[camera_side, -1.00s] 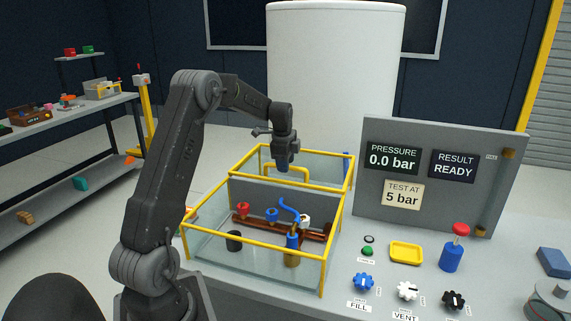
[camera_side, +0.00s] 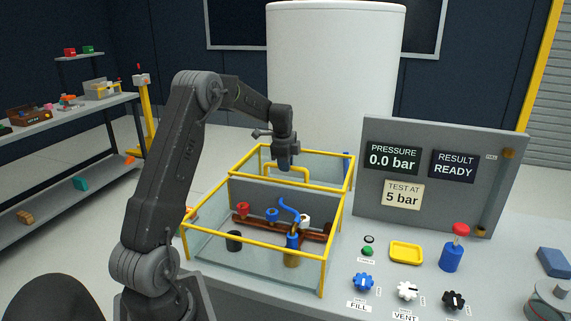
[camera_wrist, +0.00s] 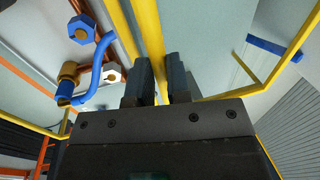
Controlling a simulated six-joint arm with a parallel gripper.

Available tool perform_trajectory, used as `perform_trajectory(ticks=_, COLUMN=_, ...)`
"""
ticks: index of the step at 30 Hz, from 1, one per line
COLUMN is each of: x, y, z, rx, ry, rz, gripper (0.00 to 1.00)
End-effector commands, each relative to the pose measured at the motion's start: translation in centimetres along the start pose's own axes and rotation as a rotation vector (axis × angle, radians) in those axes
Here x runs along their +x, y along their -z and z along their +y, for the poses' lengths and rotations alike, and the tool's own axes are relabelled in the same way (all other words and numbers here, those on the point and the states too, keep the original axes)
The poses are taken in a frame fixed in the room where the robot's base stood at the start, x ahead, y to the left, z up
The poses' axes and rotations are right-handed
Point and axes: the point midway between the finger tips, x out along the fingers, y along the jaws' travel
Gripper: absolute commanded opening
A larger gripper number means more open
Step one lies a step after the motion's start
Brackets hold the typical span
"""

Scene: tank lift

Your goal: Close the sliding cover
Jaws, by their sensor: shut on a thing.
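The sliding cover is a clear panel with a yellow front edge and a raised yellow handle (camera_side: 303,170). It sits over the rear part of the yellow-framed clear box (camera_side: 323,262); the front part is open on top. My gripper (camera_side: 285,166) points down at the handle from above. In the wrist view its two dark jaws (camera_wrist: 160,80) stand on either side of the yellow handle bar (camera_wrist: 150,35) and are shut on it. The jaw tips are partly hidden in the side view.
To the right stand a display panel (camera_side: 440,225), several knobs and a red-topped blue post (camera_side: 452,257). A white tank (camera_side: 335,70) stands behind.

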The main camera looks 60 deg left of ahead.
Motion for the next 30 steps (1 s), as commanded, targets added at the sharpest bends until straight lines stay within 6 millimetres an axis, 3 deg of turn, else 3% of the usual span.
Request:
perform_trajectory(ticks=8, x=-0.1, y=0.0, z=0.3, rx=0.000, ry=0.000, rz=0.000, gripper=0.00)
perform_trajectory(ticks=14, x=-0.6, y=0.0, z=2.6, rx=0.000, ry=0.000, rz=0.000, gripper=0.00)
perform_trajectory(ticks=20, x=-1.6, y=0.0, z=7.1, rx=0.001, ry=0.000, rz=0.000, gripper=0.00)
perform_trajectory(ticks=30, x=-3.6, y=0.1, z=17.1, rx=0.001, ry=0.004, rz=0.000, gripper=0.00)
